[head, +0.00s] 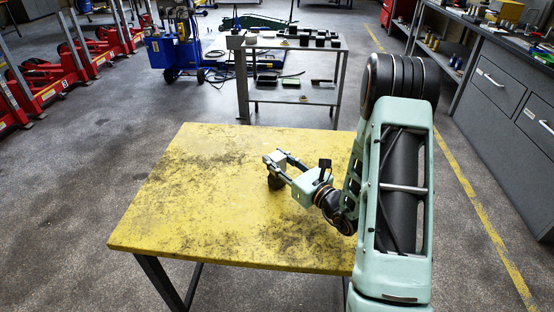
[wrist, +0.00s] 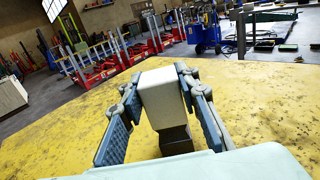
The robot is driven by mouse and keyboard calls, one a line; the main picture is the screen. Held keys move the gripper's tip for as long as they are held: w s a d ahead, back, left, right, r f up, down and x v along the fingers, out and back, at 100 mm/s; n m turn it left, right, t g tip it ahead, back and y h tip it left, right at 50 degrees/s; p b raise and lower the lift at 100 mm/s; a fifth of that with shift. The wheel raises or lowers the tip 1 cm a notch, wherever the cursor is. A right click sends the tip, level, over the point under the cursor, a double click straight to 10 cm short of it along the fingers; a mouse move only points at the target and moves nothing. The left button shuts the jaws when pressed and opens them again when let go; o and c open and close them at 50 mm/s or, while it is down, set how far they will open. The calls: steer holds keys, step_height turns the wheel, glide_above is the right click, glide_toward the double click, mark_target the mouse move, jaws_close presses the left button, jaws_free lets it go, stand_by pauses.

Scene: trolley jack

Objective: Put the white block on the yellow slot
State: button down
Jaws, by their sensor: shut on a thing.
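The white block (head: 273,158) is between the fingers of my gripper (head: 282,161), above the right half of the worn yellow tabletop (head: 200,190). In the wrist view the white block (wrist: 162,98) stands nearly upright, with a gripper finger on each side. My gripper is shut on it. A dark block-like piece (wrist: 176,140) shows directly below the white block; I cannot tell whether the two touch. The dark piece also shows in the head view (head: 275,182). I cannot make out a separate yellow slot on the tabletop.
The rest of the yellow tabletop is bare. A grey trolley (head: 292,44) with small dark items stands behind it. Red jacks (head: 40,85) line the left, a blue machine (head: 170,50) stands at the back, and a grey drawer bench (head: 500,85) is at right.

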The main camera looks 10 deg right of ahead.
steer(key=shift+f, duration=0.1)
steer(key=c, duration=1.5)
jaws_free()
steer(key=shift+o, duration=0.2)
